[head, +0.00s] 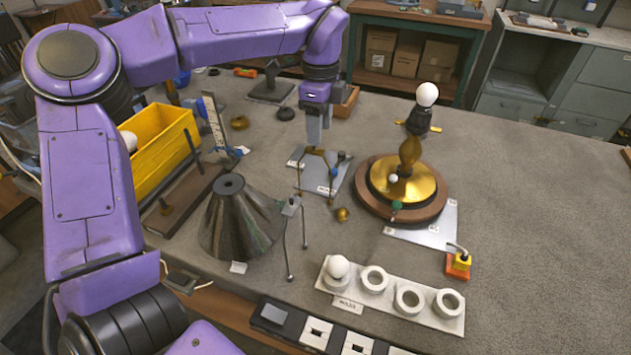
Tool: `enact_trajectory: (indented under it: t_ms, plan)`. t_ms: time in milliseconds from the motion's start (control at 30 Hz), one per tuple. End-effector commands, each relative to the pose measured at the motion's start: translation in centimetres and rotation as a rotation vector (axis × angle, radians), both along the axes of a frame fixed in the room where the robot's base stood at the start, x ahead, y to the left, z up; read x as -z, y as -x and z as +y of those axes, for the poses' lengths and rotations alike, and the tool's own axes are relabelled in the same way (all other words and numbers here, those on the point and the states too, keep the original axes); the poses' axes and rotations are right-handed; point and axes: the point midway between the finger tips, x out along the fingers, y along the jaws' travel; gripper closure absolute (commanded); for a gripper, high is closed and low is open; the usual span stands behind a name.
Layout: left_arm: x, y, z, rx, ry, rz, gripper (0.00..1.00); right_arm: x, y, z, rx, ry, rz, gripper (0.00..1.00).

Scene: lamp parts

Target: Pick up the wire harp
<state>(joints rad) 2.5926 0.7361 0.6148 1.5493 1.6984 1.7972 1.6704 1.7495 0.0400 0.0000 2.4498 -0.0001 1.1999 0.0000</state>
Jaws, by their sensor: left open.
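A thin brass-coloured wire frame, which I take for the wire harp (329,185), stands on a grey metal plate (345,164) with a small label. Its two legs reach down towards the plate, and a small blue piece shows beside its right leg. My left gripper (315,142) points straight down over the top of the frame, its fingers open. The fingertips are at or just above the brass top; I cannot tell whether they touch it. The fingers partly hide the top. My right gripper is not in view.
A dark cone shade (240,222) and a two-legged wire piece with a grey block (292,206) stand in front. A brass lamp base on a wooden disc (433,205) is right. A white bulb holder (390,298) is near the front. A yellow bin (160,140) is left.

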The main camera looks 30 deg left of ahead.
Motion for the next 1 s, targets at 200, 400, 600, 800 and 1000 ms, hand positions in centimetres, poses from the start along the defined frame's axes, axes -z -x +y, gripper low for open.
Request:
enact_trajectory:
  t_ms: [200,400,600,800,1000]
  plan:
    - [3.4,0.1,0.1,-0.001,0.001,0.002,0.47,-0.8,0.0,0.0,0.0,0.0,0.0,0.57]
    - [6.2,0.3,0.3,-0.001,0.002,0.007,0.47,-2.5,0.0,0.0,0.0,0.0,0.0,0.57]
    - [9.0,0.2,0.4,-0.002,0.001,0.002,0.47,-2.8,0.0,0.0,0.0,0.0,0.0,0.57]
    - [9.2,0.1,0.4,-0.002,0.002,0.0,0.47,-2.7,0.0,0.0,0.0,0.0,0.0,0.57]
    - [9.2,0.1,0.4,-0.002,0.001,0.0,1.0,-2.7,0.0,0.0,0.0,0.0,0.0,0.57]
